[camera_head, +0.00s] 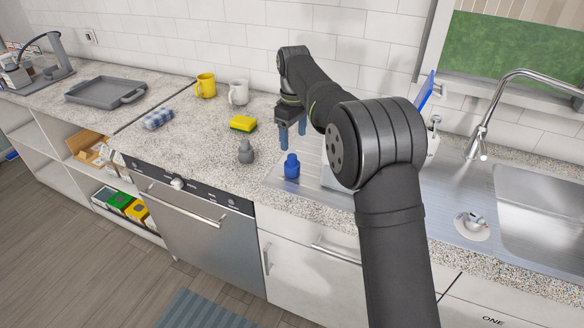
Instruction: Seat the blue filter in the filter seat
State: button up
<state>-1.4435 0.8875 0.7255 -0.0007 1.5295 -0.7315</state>
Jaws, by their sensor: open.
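A small blue filter (291,168) stands upright near the front edge of the ribbed drainboard beside the sink. My gripper (292,132) points down with its two blue fingers apart. It is empty and appears above and slightly behind the filter, not around it. I cannot clearly make out the filter seat. A white object shows partly behind my arm (328,178), and its full shape is hidden.
A yellow-green sponge (243,124), a yellow mug (206,85) and a white mug (238,92) are farther back. The sink basin (545,205) and tall faucet (490,120) are at right.

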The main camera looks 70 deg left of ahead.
aim_at(292, 166)
notch_tip(292, 166, down, 7)
jog(key=shift+r, duration=0.15)
jog(key=shift+s+a+f, duration=0.1)
jog(key=shift+f, duration=1.25)
jog(key=shift+s+f, duration=0.1)
jog(key=shift+f, duration=1.25)
jog(key=c, duration=1.1)
jog(key=shift+r, duration=0.1)
